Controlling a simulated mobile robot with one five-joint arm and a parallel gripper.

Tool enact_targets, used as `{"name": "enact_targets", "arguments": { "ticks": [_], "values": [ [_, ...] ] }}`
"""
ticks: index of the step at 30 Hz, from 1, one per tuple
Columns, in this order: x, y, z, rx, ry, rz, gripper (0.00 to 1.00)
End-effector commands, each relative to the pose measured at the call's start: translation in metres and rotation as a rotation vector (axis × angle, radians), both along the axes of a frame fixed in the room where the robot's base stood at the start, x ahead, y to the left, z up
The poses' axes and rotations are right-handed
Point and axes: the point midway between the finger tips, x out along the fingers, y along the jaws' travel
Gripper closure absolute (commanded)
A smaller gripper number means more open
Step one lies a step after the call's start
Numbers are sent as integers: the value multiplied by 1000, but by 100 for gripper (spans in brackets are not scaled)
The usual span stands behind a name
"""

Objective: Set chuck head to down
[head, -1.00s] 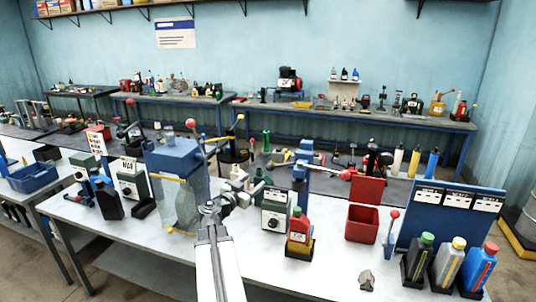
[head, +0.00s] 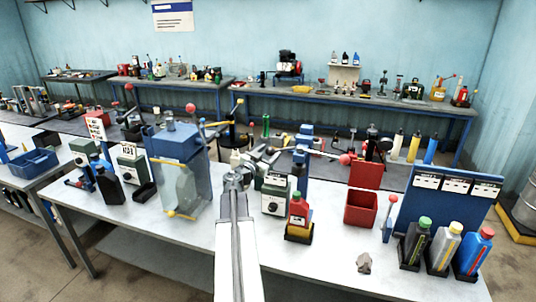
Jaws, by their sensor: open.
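No part in view is labelled as the chuck head, so I cannot tell for sure which it is. A blue post machine (head: 302,170) stands at mid-bench, with a blue head (head: 306,131) at its top and a lever with a red knob (head: 345,159) reaching right. Left of it stands a blue-topped machine (head: 176,143) with a clear guard, a pale container inside and a red-knobbed lever (head: 190,108) on top. My gripper (head: 264,158) is open and empty in the picture, between these two machines. Its fingers overlap the items behind; I cannot tell whether they touch.
A green-and-white dial unit (head: 275,196) and a red bottle (head: 298,212) are close right of my arm. A red bin (head: 361,208), a blue sign board (head: 447,205) and several bottles stand further right. The front bench surface (head: 330,265) is mostly clear.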

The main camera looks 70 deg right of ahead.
Motion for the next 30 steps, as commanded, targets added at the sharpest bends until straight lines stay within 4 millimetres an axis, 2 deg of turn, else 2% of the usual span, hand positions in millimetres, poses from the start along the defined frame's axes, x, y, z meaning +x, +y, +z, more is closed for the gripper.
{"name": "enact_targets", "arguments": {
  "ticks": [1,2,6,7,8,14,17,20,30],
  "values": [
    [0,0,0,0,0,0,43],
    [0,0,0,0,0,0,49],
    [0,1,0,0,0,0,88],
    [1,1,0,0,0,1,96],
    [1,1,0,0,0,1,100],
    [1,1,-1,0,1,2,100],
    [2,1,-9,0,1,3,100],
    [2,1,-24,0,1,3,100],
    [3,1,-100,0,1,5,100]
  ]
}}
